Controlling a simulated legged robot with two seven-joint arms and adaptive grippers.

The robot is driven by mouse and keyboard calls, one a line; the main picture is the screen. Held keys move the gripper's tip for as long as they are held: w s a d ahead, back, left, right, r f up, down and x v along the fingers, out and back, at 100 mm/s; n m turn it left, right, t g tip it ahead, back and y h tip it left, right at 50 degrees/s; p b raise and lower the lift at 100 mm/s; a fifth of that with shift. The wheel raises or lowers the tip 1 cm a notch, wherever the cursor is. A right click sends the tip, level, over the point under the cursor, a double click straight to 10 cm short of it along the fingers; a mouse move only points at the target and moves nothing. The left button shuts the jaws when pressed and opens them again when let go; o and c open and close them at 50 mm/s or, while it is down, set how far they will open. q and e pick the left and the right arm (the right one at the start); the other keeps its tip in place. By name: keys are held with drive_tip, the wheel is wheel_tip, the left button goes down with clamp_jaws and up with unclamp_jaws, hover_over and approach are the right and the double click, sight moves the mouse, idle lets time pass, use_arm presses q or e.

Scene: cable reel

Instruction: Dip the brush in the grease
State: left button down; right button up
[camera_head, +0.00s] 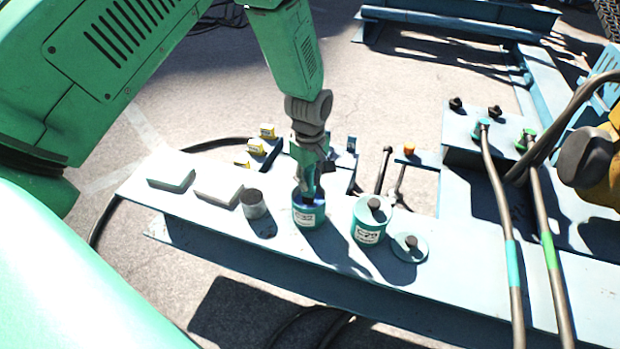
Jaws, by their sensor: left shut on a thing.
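My left gripper (309,190) points straight down over an open can with a blue rim and teal label (309,216). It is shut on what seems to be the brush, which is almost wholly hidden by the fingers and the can. The fingertips are at the can's mouth; I cannot tell how deep the brush is or see the grease inside. A second teal can (368,228) with a knobbed lid on stands just to the right. A loose teal lid (409,249) with a dark knob lies flat beside it. My right gripper is not in view.
The cans stand on a pale steel beam (345,268). A grey cylinder (254,204) and two pale blocks (217,190) are left of the gripper. Tools and small yellow-marked items (266,132) lie behind. Thick cables (500,200) rise at the right, near a yellow machine part (604,150).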

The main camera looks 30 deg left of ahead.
use_arm(q)
drive_tip(key=shift+f, duration=0.35)
idle(0.3)
drive_tip(key=shift+s+f, duration=0.1)
idle(1.8)
drive_tip(key=shift+p, duration=0.3)
wheel_tip(320, 180, up, 7)
drive_tip(key=p, duration=0.7)
idle(0.4)
